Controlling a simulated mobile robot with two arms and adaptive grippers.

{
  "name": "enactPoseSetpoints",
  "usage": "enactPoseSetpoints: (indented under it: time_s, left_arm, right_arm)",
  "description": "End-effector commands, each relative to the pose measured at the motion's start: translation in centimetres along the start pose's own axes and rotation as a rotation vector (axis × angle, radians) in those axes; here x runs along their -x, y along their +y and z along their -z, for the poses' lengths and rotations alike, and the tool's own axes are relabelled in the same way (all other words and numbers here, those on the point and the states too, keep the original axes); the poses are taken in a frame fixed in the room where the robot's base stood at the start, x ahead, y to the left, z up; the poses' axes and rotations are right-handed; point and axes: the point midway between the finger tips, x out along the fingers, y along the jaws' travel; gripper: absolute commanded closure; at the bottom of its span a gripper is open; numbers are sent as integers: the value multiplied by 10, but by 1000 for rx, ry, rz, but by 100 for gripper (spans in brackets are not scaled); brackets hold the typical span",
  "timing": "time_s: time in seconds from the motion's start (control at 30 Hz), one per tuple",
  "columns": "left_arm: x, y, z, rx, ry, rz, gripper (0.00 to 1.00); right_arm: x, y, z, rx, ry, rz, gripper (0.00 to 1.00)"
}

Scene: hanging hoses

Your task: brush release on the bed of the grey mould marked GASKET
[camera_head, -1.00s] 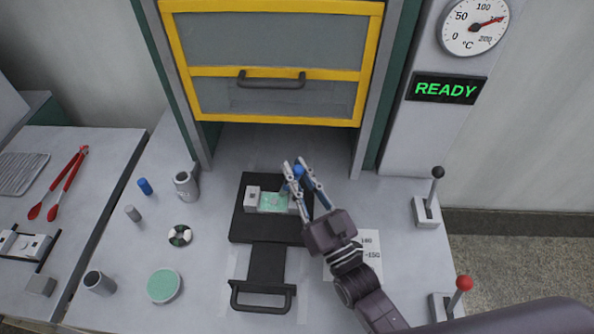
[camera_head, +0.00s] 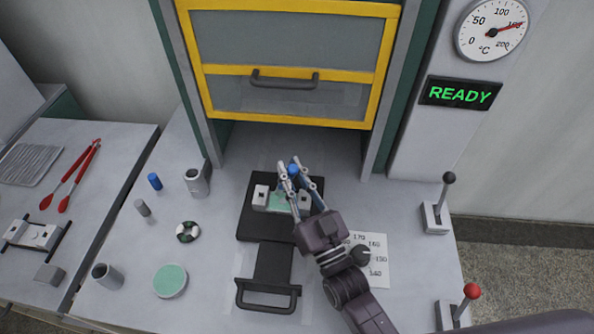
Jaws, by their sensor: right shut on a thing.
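The grey mould (camera_head: 261,196) lies on a black sliding plate (camera_head: 258,223) in front of the press. Its bed (camera_head: 279,201) shows pale green between two light grey end blocks. I cannot read any marking on it. My right gripper (camera_head: 293,172) is over the mould, shut on a blue-topped tool (camera_head: 293,170), which seems to be the brush. The tool's lower end is hidden by the fingers, so I cannot tell whether it touches the bed. The gripper covers part of the mould's right side. My left gripper is not in view.
The press's yellow-framed guard (camera_head: 283,69) is raised behind. A READY display (camera_head: 459,93) and gauge (camera_head: 492,27) are at right, above two levers. At left are a round green pad (camera_head: 171,281), grey cups, a blue cylinder (camera_head: 154,181), a ring and red tongs (camera_head: 72,180).

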Motion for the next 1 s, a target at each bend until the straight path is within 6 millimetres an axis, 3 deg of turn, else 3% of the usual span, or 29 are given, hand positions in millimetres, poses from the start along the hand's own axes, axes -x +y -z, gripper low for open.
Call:
enactPoseSetpoints:
  time_s: [0.43,1.0]
  left_arm:
    - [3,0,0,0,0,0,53]
    - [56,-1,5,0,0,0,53]
  right_arm:
    - [-3,-3,2,1,-2,0,100]
    - [-20,-12,56,1,-1,0,100]
